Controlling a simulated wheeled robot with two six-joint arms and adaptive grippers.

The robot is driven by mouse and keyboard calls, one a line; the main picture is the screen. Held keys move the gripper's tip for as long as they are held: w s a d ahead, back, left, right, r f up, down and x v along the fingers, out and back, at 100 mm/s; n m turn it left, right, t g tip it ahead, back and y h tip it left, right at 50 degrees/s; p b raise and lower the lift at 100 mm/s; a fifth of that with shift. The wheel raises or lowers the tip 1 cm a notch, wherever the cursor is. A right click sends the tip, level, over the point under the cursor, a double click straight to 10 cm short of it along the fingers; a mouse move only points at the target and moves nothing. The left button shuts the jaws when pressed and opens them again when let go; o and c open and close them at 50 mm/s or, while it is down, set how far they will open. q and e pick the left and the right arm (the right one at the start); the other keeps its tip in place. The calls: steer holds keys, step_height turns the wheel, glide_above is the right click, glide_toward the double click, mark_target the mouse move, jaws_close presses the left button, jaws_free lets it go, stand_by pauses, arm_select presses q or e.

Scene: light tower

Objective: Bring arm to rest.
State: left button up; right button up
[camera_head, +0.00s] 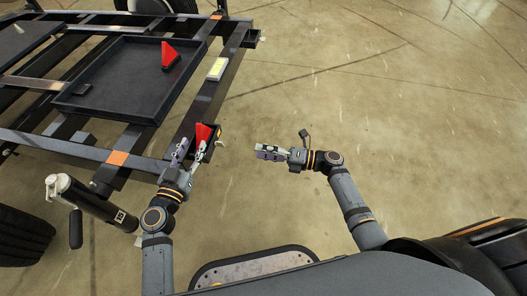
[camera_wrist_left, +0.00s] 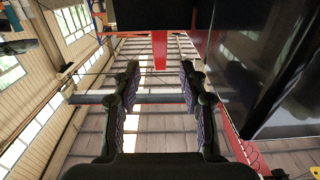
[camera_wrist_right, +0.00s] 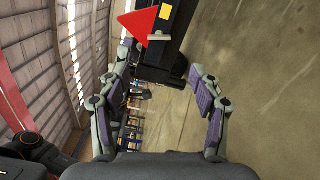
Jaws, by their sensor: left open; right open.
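My left gripper (camera_head: 189,152) is open and empty beside the dark metal frame of the light tower (camera_head: 145,162). A red triangular piece (camera_head: 203,133) is at the frame's corner, just right of the left gripper's fingers; I cannot tell whether they touch. In the left wrist view the fingers (camera_wrist_left: 158,85) are apart with nothing between them. My right gripper (camera_head: 270,152) is open and empty over bare floor, right of the frame. In the right wrist view its fingers (camera_wrist_right: 165,95) are wide apart, and the red triangle (camera_wrist_right: 138,24) shows beyond them.
A black cylinder (camera_head: 90,200) stands beside the frame near a tire (camera_head: 22,237). The concrete floor (camera_head: 400,100) to the right is clear.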

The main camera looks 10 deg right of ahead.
arm_select(q)
steer(key=v, duration=0.6)
